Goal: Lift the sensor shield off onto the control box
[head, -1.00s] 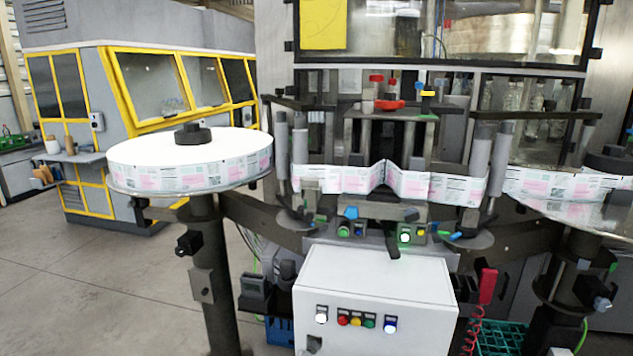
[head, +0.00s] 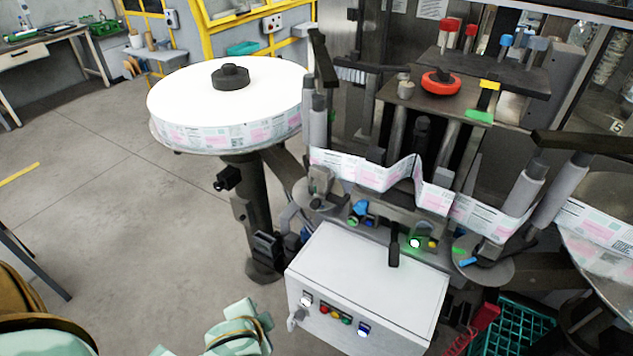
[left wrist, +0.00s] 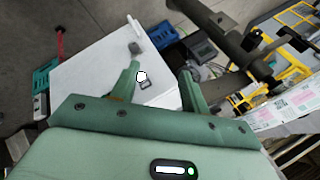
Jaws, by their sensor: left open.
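The white control box (head: 365,275) stands below the labeller, with a row of coloured buttons on its front. It also shows in the left wrist view (left wrist: 85,85). A dark upright piece with a handle-like end (head: 394,246) stands just above the box's back edge, beside a lit green-ringed button; I cannot tell for certain whether it is the sensor shield. My left gripper (left wrist: 160,69) is open and empty, its fingers pointing toward the box front, apart from the shield. In the head view only part of my left arm shows at the bottom. My right gripper is not in view.
The label reel (head: 230,90) sits on its stand to the left of the box. The label web (head: 385,178) runs in front of the rollers. A green crate (head: 515,325) and a red item (head: 478,325) are right of the box. Floor left of the stand is clear.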

